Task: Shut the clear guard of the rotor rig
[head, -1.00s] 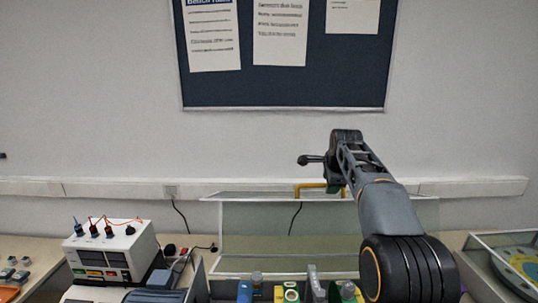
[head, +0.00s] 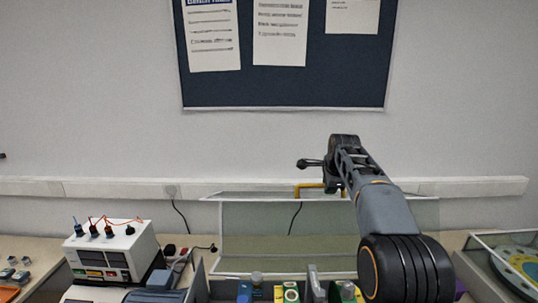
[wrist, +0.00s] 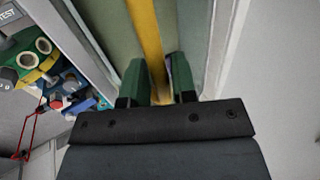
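The clear guard (head: 255,228) of the rotor rig stands raised behind the bench in the head view, a framed see-through panel. A yellow bar handle (head: 308,186) sits at its top edge. My gripper (head: 335,188) is at the right part of this handle, partly hidden by my arm. In the wrist view the yellow handle (wrist: 148,35) runs between the two green fingers of my gripper (wrist: 158,80). The rotor itself is not clearly visible.
A white instrument box (head: 112,256) with orange leads stands at the left. Coloured blocks and fittings (head: 290,292) sit at the front middle. A tray with a round green disc (head: 520,265) is at the right. The wall with a dark noticeboard (head: 285,88) is behind.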

